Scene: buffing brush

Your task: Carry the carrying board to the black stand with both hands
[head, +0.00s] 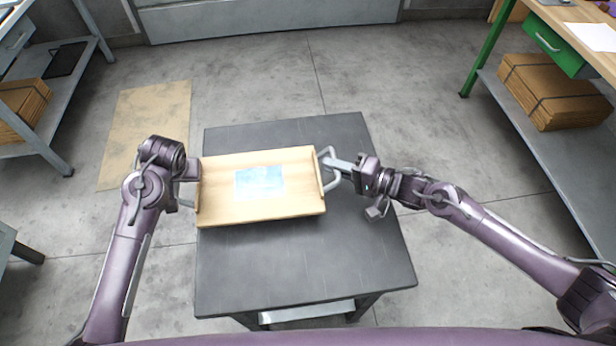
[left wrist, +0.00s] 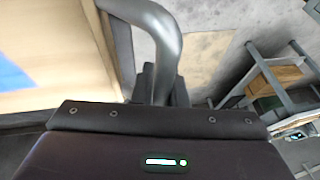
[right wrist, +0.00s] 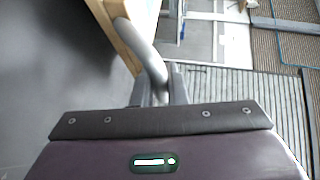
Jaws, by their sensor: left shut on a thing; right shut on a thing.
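The carrying board (head: 228,206) is a light wooden tray with raised ends and a grey metal handle at each end. It is over the top of the black stand (head: 370,250), toward its back left, slightly tilted in the picture. I cannot tell whether it touches the stand. My left gripper (head: 187,184) is shut on the left handle, which also shows in the left wrist view (left wrist: 167,45). My right gripper (head: 341,167) is shut on the right handle, which shows in the right wrist view (right wrist: 146,52). A light blue sheet (head: 259,182) lies flat on the board.
The front and right of the stand's top are bare. A flat tan sheet (head: 140,120) lies on the floor at the left. Shelving with cardboard stands at the left, and a green-legged workbench (head: 487,48) with bundled cardboard (head: 553,92) is at the right.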

